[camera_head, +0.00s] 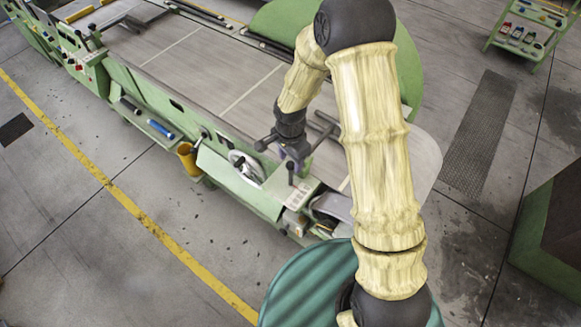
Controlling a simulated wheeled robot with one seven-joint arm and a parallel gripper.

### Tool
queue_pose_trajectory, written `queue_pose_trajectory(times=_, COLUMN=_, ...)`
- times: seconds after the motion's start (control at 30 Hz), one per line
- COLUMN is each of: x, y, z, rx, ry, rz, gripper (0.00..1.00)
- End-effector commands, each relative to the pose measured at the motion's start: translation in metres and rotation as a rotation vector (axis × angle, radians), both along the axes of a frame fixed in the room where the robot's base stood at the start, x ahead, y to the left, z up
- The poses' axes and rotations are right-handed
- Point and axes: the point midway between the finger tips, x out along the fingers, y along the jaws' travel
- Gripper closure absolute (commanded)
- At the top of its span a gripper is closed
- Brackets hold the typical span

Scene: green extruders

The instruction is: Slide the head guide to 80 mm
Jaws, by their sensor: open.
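My gripper (285,150) hangs over the near end of a long green machine (185,120), its dark fingers spread apart. It looks open, and I see nothing held between the fingers. Below it is the machine's green end block (270,196), with a black-knobbed lever (291,172) standing upright and a pale handwheel (246,166) on its left side. I cannot tell which part is the head guide, and no scale reading is legible. My arm and gripper hide part of this end. I cannot tell whether the gripper touches anything.
The grey machine bed (190,65) runs to the upper left. An orange cup (187,155) and a blue cylinder (161,130) sit along the left side. A green shelf cart (530,32) stands at the upper right, and a green-edged block (552,235) at the right. Floor is open on the left.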

Motion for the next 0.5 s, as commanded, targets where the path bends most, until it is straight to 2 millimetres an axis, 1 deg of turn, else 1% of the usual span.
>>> queue_pose_trajectory(times=0.3, x=-0.001, y=0.0, z=-0.042, rx=-0.001, ry=0.003, rz=0.001, gripper=0.51)
queue_pose_trajectory(times=0.5, x=0.0, y=0.0, z=-0.058, rx=-0.001, ry=0.001, rz=0.001, gripper=0.51)
